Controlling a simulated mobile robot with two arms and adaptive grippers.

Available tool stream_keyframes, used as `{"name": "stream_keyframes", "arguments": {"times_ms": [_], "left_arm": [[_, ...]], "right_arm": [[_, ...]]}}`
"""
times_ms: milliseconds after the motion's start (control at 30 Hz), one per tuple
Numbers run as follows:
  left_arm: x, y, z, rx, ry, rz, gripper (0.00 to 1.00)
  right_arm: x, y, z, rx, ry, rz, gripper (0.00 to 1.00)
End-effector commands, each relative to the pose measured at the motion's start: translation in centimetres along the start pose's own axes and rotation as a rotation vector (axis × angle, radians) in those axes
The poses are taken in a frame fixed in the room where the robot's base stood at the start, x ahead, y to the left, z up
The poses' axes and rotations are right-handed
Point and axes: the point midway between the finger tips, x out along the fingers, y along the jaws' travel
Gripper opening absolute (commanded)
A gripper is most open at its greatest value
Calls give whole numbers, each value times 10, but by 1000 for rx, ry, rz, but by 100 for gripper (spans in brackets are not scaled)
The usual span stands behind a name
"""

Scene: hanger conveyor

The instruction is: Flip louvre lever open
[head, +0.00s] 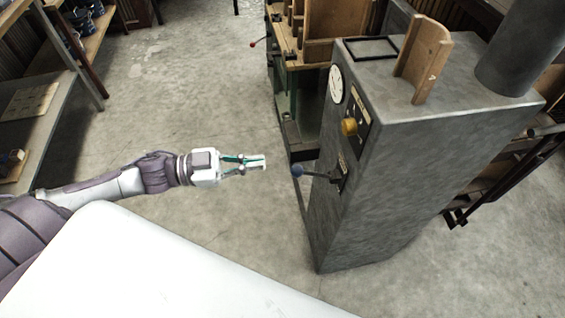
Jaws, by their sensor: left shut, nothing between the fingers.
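My right gripper is not in view.
Above the lever, the cabinet carries a yellow knob (349,127) and a round white gauge (336,84). A wooden piece (424,60) stands on the cabinet top beside a wide pipe (522,45). A green-framed bench stands behind. The concrete floor (190,100) is clear around my left arm.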

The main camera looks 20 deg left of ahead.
Motion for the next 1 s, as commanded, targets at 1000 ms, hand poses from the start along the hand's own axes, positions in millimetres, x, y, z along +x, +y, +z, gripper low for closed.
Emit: {"name": "stream_keyframes", "arguments": {"times_ms": [1000], "left_arm": [[84,0,38,0,-1,-1,0]], "right_arm": [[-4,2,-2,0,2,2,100]]}}
